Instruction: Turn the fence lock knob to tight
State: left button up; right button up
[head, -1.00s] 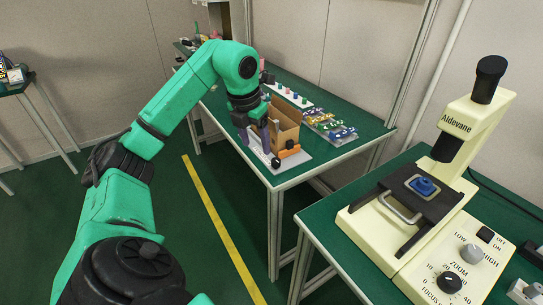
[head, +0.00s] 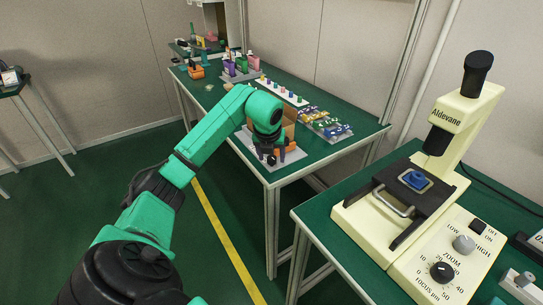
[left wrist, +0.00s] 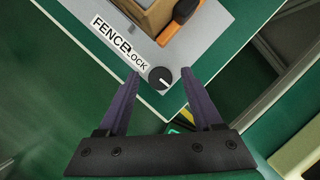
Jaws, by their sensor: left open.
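The fence lock knob (left wrist: 160,78) is a small round black knob with a white pointer line, at the corner of a light grey plate (left wrist: 197,45) labelled FENCE LOCK. In the left wrist view my left gripper (left wrist: 162,72) is open, with one purple finger on each side of the knob in the picture. I cannot tell whether the fingers touch it. In the head view the left gripper (head: 270,157) is over the front of the plate, and the knob is hard to make out there. My right gripper is not in view.
Behind are a white strip of coloured pegs (head: 284,92) and a tray of small parts (head: 325,124). A cream microscope (head: 450,140) stands on the right table. The green floor at left is clear.

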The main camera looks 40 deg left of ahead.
pick_arm(q)
grip_shut()
jog(key=shift+a+m+h, duration=0.15)
jog(key=shift+m+h, duration=0.15)
jog(key=shift+m, duration=0.7)
jog(key=m+h, duration=0.1)
jog(key=m, duration=0.2)
jog(key=shift+r+t, duration=0.1)
jog(key=shift+t, duration=0.3)
grip_release()
